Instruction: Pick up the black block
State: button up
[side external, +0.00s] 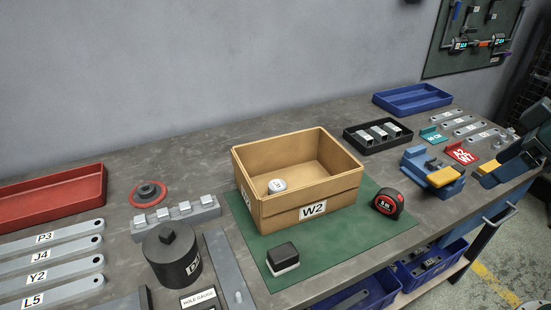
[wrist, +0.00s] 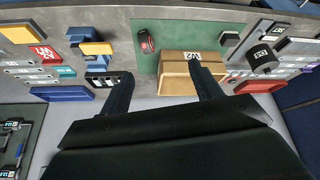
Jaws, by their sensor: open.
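The black block (side external: 283,258) sits on the green mat (side external: 320,250) near its front edge, in front of the tan box marked W2. It has a dark rounded top and a pale lower band. In the wrist view the block (wrist: 230,39) shows small, beyond the box and to the right of the mat's middle. My gripper (wrist: 160,71) is open in the wrist view, with its two dark fingers wide apart and nothing between them. It is well away from the block. I cannot clearly make out my gripper in the side view.
The tan box (side external: 312,212) holds a white round item and stands beside the block. A tape measure (side external: 388,203) lies on the mat's right. A dark cylinder (side external: 172,255) and a grey bar (side external: 229,270) lie left of the block. A blue and yellow vise (side external: 432,178) stands right.

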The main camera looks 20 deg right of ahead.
jog(key=w+a+f+n+g+y, duration=0.2)
jog(key=w+a+f+n+y, duration=0.15)
jog(key=w+a+n, duration=0.6)
jog(key=n+g+y, duration=0.2)
jog(key=n+g, duration=0.1)
jog(key=n, duration=0.2)
send_near(285, 251)
jog(key=shift+v, duration=1.5)
jog(key=shift+s, duration=0.1)
jog(key=x, duration=0.7)
jog(key=shift+a+f, duration=0.2)
jog(key=shift+f, duration=0.1)
jog(key=shift+a+f, duration=0.2)
jog(key=shift+f, duration=0.15)
jog(key=shift+a+f, duration=0.1)
jog(key=shift+x, duration=2.45)
